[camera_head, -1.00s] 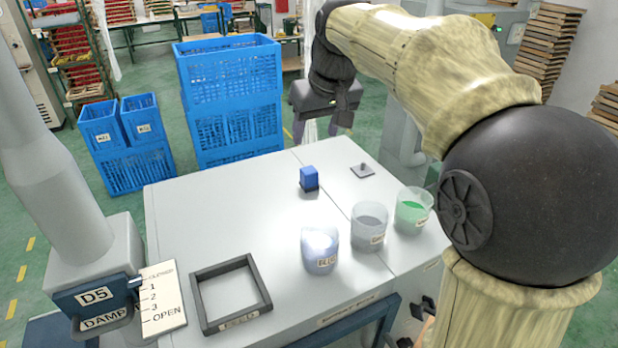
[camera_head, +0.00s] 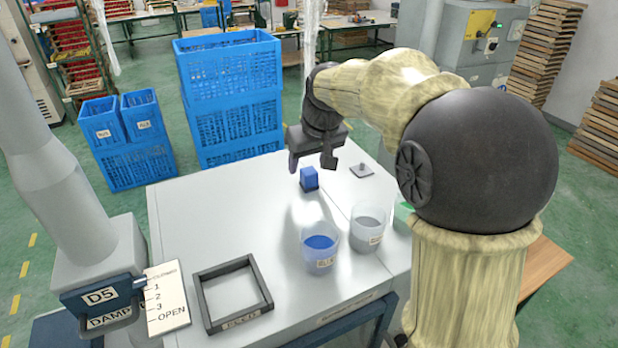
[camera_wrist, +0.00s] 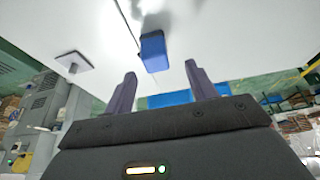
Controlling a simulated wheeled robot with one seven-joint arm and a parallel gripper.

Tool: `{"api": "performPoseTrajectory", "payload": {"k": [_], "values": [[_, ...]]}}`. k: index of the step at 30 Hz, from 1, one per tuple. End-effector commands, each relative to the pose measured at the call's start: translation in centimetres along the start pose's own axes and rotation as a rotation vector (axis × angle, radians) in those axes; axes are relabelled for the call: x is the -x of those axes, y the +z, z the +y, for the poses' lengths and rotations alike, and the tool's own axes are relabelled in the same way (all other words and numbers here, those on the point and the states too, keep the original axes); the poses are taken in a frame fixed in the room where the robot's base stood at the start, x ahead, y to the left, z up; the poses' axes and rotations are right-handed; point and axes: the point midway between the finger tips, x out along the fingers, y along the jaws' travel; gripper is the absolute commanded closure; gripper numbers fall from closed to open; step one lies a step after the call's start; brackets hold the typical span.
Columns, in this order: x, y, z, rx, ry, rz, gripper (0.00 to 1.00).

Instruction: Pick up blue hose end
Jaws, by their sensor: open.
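A small blue block (camera_head: 309,174), the only blue piece standing loose on the table, is upright on a dark base near the back of the white tabletop (camera_head: 215,220). I take it for the blue hose end, though no hose shows clearly. My gripper (camera_head: 311,161) hangs just behind and above it, open and empty. In the wrist view the blue block (camera_wrist: 154,52) lies ahead of the two spread fingers (camera_wrist: 162,80), apart from them and roughly between them sideways.
A grey plate with a peg (camera_head: 361,170) lies right of the block. Labelled cups with blue (camera_head: 320,240) and grey (camera_head: 367,222) contents stand in front; a green one is mostly hidden by my arm. A dark square frame (camera_head: 208,305) lies front left. Blue crates (camera_head: 230,95) stand behind.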

Motion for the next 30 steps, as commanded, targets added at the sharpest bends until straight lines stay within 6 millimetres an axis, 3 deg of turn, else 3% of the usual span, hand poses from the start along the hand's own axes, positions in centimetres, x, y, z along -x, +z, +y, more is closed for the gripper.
{"api": "performPoseTrajectory", "payload": {"k": [10, 26, 30], "values": [[-4.2, 0.6, 0.5, 0.000, 0.001, -0.003, 0.44], [-4.5, 0.6, 0.5, 0.000, 0.001, -0.001, 0.44], [-4.5, 0.6, 0.5, 0.000, 0.001, -0.001, 0.67]]}}
